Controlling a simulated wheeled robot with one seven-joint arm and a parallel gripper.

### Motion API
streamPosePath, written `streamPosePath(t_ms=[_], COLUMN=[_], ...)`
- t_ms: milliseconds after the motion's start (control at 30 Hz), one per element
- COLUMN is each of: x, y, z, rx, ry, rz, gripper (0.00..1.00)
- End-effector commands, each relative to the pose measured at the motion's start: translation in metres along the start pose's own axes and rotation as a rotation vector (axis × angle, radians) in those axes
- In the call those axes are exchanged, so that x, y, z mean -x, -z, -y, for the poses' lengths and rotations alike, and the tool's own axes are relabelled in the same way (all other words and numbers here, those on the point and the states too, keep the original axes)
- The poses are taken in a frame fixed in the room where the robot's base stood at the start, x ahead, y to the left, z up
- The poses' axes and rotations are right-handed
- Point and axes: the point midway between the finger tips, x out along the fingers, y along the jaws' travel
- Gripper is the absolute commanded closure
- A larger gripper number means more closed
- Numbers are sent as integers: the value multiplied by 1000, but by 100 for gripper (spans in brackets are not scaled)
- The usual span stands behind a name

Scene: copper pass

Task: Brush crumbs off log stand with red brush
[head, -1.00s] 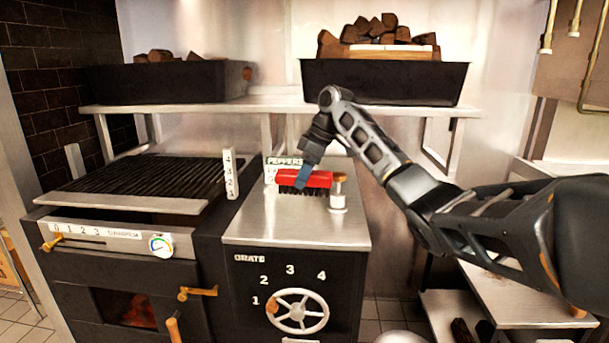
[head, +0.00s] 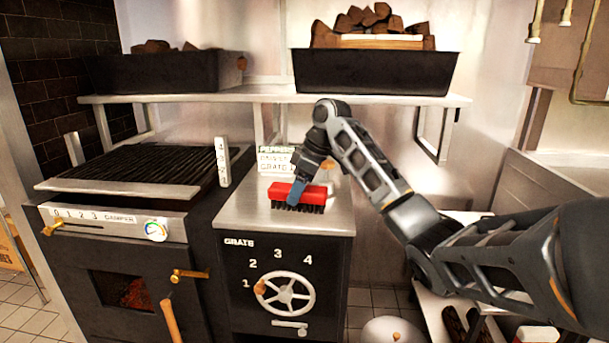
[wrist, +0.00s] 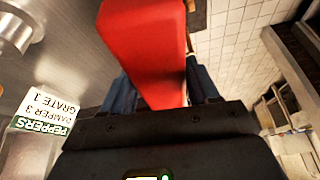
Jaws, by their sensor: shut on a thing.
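The red brush (head: 312,194) is in my gripper (head: 294,192), with its dark bristles facing down, over the steel top of the grate cabinet. Whether the bristles touch that top cannot be told. In the wrist view the red brush block (wrist: 145,45) sits between the blue fingers of my gripper (wrist: 160,90), which are shut on it. A low steel stand (head: 432,318) at the lower right, partly behind my arm, carries dark log-like pieces (head: 455,325). I cannot make out crumbs on it.
The steel cabinet top (head: 240,208) holds a sign card (head: 276,160) at the back. A ribbed grill (head: 150,172) is at the left. Two black bins of chunks (head: 372,73) stand on the shelf (head: 200,98) above. A pale round object (head: 392,330) is on the floor side.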

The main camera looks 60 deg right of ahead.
Motion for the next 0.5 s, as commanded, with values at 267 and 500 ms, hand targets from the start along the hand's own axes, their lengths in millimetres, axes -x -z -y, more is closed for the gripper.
streamPosePath(t_ms=[267,500], x=[-60,-126], y=[-5,-12], z=[83,177], rx=[-44,-101], ry=[-11,-32], rz=[-2,0], gripper=[64,64])
